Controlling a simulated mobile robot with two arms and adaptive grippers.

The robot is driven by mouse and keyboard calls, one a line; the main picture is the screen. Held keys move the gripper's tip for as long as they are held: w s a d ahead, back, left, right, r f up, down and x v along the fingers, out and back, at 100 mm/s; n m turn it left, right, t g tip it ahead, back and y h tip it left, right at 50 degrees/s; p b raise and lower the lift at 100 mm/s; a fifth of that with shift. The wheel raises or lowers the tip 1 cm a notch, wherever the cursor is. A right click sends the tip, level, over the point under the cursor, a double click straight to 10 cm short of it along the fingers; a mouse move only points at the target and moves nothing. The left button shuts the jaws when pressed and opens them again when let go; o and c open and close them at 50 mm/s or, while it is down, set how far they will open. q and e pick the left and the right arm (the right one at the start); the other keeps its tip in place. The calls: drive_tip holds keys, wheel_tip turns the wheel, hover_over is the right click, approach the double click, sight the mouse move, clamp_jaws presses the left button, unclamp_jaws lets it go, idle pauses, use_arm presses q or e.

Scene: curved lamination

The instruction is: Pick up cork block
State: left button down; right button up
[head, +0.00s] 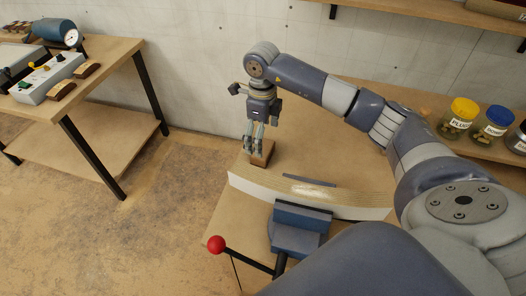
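A small brown block (264,156), which looks like the cork block, sits near the far left corner of the workbench (222,222), behind the curved lamination. My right gripper (254,151) points down at it, with its fingertips in front of or against its upper left part. The fingers look close together, but I cannot tell whether they grip the block. The fingers hide part of the block. My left gripper is not in view.
A curved laminated strip (345,197) lies across a blue vise (297,232) with a red-knobbed handle (216,244). Lidded jars (459,120) stand at the right. A second table (112,56) at the left holds tools and brown-topped pieces. Open floor (150,220) lies between.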

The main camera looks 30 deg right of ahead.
sight(268, 146)
drive_tip(key=shift+s+f+p, duration=0.1)
drive_tip(key=shift+f+p, duration=0.2)
drive_tip(key=shift+f, duration=0.4)
wheel_tip(268, 146, down, 3)
drive_tip(key=shift+s+f+p, duration=0.15)
drive_tip(key=shift+f+p, duration=0.05)
drive_tip(key=shift+p, duration=0.25)
drive_tip(key=shift+f, duration=0.4)
drive_tip(key=shift+c, duration=0.5)
drive_tip(key=c, duration=1)
